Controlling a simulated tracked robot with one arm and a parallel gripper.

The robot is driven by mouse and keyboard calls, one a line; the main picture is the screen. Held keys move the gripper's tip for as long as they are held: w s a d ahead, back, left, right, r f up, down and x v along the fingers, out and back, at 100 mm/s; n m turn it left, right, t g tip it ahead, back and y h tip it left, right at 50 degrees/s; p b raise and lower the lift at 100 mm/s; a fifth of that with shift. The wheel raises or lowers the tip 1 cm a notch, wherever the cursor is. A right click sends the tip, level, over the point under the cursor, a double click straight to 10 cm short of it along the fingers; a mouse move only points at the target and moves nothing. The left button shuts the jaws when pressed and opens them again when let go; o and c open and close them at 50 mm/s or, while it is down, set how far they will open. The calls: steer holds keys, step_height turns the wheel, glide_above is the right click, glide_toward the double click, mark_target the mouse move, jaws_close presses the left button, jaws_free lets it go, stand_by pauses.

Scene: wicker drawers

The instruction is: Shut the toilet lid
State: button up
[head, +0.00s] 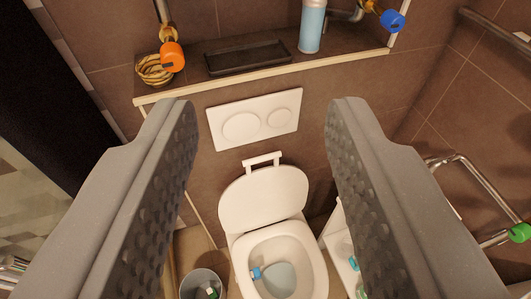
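The white toilet lid (264,197) stands raised against the brown tiled wall, with a white bracket-like handle (262,159) at its top edge. Below it the seat and bowl (307,262) of the toilet are uncovered. A blue item (256,273) shows at the bowl's left inner side. My gripper (262,115) is open and empty, its two grey fingers wide apart on either side of the view. The lid shows between and beyond the fingers and does not appear to touch them.
A white flush plate (255,119) is on the wall above the lid. A ledge above holds a black tray (247,57), a woven basket (154,70) and a blue can (312,26). A bin (203,282) stands left of the bowl, a white unit (341,249) right. A metal rail (480,180) is at right.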

steer(key=shift+w+a, duration=0.1)
steer(key=shift+w, duration=0.05)
steer(key=m+g+y+p, duration=0.2)
steer(key=m+g+p, duration=0.2)
steer(key=m+g, duration=0.75)
glide_above(263, 158)
steer(key=s+d, duration=0.3)
steer(key=s, duration=0.5)
step_height(263, 158, down, 43)
steer(key=m+t, duration=0.3)
steer(key=shift+g, duration=0.25)
steer(key=shift+a+b+x, duration=0.2)
steer(key=shift+b+x, duration=0.8)
steer(key=shift+x, duration=5.65)
steer(key=shift+r, duration=0.1)
jaws_close()
